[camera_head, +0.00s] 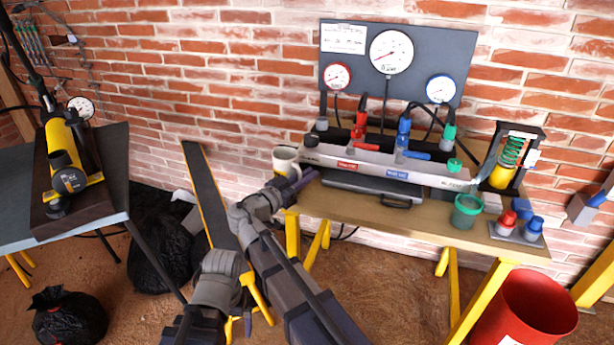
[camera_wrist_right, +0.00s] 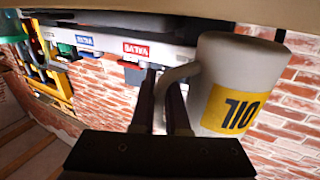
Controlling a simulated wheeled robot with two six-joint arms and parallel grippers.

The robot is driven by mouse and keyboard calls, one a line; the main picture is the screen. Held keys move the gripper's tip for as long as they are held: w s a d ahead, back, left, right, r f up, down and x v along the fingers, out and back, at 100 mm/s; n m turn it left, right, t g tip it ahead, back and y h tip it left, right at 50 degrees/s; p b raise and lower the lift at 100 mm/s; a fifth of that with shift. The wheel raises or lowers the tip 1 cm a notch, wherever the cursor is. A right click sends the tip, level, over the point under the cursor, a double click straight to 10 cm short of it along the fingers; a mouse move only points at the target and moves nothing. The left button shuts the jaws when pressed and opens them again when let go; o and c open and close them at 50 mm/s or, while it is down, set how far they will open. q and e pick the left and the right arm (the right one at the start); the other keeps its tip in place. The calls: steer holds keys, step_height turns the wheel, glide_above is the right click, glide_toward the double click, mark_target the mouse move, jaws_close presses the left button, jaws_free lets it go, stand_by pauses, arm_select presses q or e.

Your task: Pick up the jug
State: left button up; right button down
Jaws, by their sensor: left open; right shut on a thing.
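The jug (camera_head: 285,160) is off-white and stands at the left end of the wooden bench. In the right wrist view the jug (camera_wrist_right: 233,75) shows large, with a yellow label reading OIL and a curved handle (camera_wrist_right: 180,73). My right gripper (camera_head: 300,182) reaches in from below, just in front of the jug. In the right wrist view its two dark fingers (camera_wrist_right: 163,92) are close together and shut on the jug's handle. My left arm comes in at the lower left of the head view, and its fingers cannot be made out behind my right arm.
The bench (camera_head: 410,215) holds a grey manifold (camera_head: 390,168) with valves, just right of the jug. A gauge board (camera_head: 398,62) stands behind. A green cup (camera_head: 466,211) and a red bin (camera_head: 525,310) are right. A pump table (camera_head: 118,165) is left.

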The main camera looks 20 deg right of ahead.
step_height(320, 180, up, 9)
steer(key=p, duration=0.8)
steer(key=shift+f, duration=0.1)
